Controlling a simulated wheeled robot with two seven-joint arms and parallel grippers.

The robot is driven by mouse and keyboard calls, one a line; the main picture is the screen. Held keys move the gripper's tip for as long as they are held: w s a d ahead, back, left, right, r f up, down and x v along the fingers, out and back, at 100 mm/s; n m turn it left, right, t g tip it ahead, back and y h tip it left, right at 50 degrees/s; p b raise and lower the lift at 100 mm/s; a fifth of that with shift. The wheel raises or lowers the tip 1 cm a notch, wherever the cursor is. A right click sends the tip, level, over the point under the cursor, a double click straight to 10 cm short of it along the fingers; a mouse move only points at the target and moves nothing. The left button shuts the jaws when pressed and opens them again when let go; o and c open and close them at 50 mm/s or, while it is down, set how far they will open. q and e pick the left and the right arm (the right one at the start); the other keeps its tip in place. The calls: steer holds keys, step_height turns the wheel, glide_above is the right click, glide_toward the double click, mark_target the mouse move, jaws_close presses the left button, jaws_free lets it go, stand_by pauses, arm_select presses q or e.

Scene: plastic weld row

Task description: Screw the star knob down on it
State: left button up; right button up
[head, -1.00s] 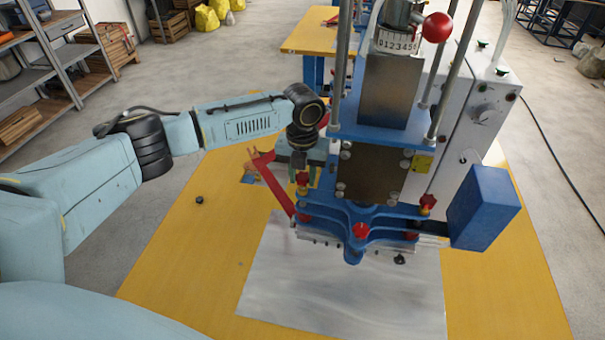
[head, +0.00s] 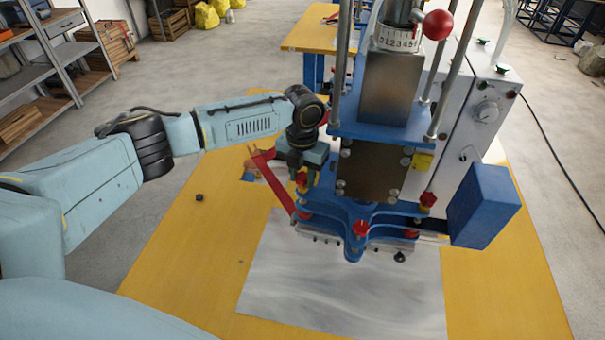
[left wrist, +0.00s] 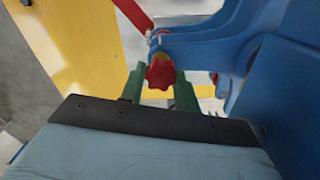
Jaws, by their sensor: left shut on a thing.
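The red star knob (head: 302,178) sits at the left end of the blue clamp frame (head: 340,212) on the press. In the left wrist view the star knob (left wrist: 160,72) shows between my two green fingers, beside the blue clamp arm (left wrist: 200,48). My left gripper (head: 304,180) comes down from above and is shut on this knob. The thread and seat under it are hidden. Other red star knobs stand at the front middle (head: 360,229) and at the right (head: 427,199). My right gripper is not in view.
A red bar (head: 277,185) slants down beside the clamp's left end. The press's blue upper plate (head: 385,134) and steel columns stand close right of my wrist. A blue box (head: 484,208) juts out at the right. The metal sheet (head: 340,285) in front is clear.

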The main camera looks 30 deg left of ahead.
arm_select(q)
steer(key=m, duration=0.5)
steer(key=o, duration=0.9)
